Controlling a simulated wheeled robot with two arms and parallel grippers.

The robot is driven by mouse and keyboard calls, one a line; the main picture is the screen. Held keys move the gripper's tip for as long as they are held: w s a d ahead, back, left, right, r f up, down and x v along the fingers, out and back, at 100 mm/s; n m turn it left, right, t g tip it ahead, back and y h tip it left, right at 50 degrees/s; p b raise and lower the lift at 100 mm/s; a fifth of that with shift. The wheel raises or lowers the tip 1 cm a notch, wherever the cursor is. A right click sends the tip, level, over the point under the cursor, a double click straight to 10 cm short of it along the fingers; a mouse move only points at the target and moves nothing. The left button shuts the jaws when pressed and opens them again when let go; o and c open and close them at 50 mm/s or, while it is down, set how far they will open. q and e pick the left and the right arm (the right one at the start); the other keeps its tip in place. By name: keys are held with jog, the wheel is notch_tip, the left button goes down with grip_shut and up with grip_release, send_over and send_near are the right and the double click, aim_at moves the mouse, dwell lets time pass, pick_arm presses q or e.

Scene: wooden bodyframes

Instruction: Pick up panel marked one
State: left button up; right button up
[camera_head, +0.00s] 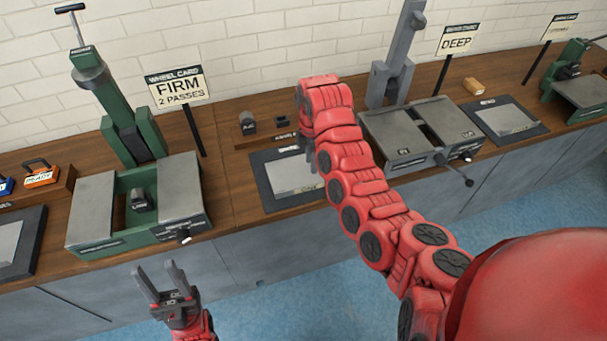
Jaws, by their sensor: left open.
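No panel with a readable "one" shows. A pale grey panel (285,176) lies on a dark mat (262,189) at the middle of the bench; a small yellowish label near its front edge is too small to read. My right arm reaches across the bench, and its gripper (309,146) points down at this panel's right part. Its fingers are mostly hidden by the arm, so I cannot tell whether they touch the panel. My left gripper (160,285) is open and empty, in front of the bench at the lower left, with its fingers pointing up.
A green press (180,187) stands on the left beside a "FIRM 2 PASSES" card (178,88). A grey press (400,133) stands right of my right arm, with a "DEEP" card (456,42). Another mat (527,130) lies further right. Blue floor (285,290) is open in front.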

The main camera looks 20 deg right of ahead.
aim_at(309, 182)
notch_tip(309, 182, down, 4)
jog(key=shift+f, duration=0.25)
jog(key=shift+f+p, duration=0.35)
jog(key=shift+f, duration=0.05)
jog(key=f, duration=0.1)
jog(key=f+p, duration=0.1)
jog(key=f, duration=0.1)
jog(key=shift+a, duration=0.25)
jog(key=shift+f+p, duration=0.4)
jog(key=shift+f, duration=0.5)
grip_shut()
